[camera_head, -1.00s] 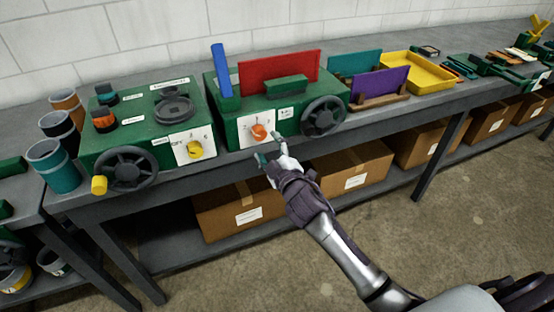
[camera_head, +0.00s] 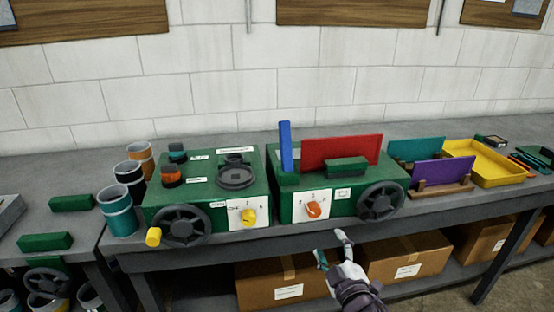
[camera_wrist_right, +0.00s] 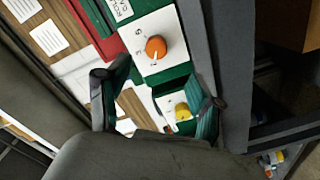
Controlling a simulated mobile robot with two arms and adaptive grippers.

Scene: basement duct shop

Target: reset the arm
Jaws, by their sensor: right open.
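My right gripper (camera_head: 331,250) is open and empty in the head view, at the front edge of the bench, just below the orange knob (camera_head: 314,209). Its two fingers also show spread apart in the right wrist view (camera_wrist_right: 158,98), with the orange knob on its white dial plate beyond them. The knob sits on the front of a green machine (camera_head: 345,203) with a black handwheel (camera_head: 381,201). The gripper appears apart from the knob. My left gripper is not in view.
A second green machine (camera_head: 206,190) with a yellow knob (camera_head: 249,216) and handwheel stands to the left. Cups (camera_head: 117,212) stand beside it. Cardboard boxes (camera_head: 407,259) fill the shelf below.

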